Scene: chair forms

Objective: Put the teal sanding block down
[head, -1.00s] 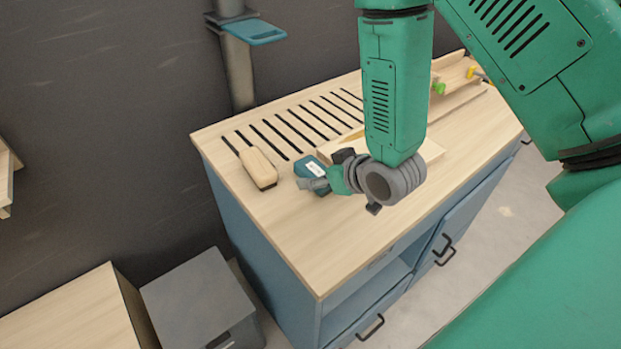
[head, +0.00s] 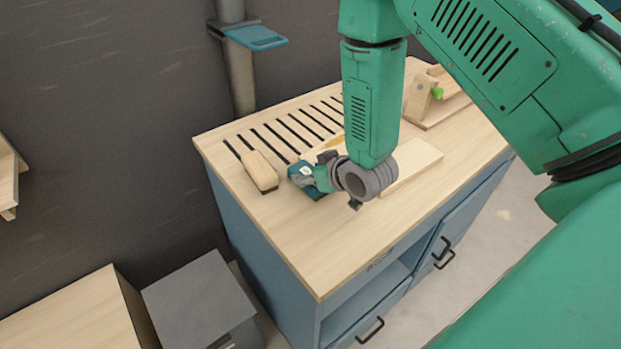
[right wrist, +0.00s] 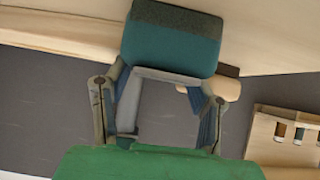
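My left gripper is not in view.
A wooden block (head: 260,171) with a dark base sits close by on the left. The bench top (head: 300,240) is clear in front. Dark slots (head: 300,127) line the back. A pale board (head: 412,163) lies right of the gripper, and a wooden fixture (head: 420,100) stands behind it.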

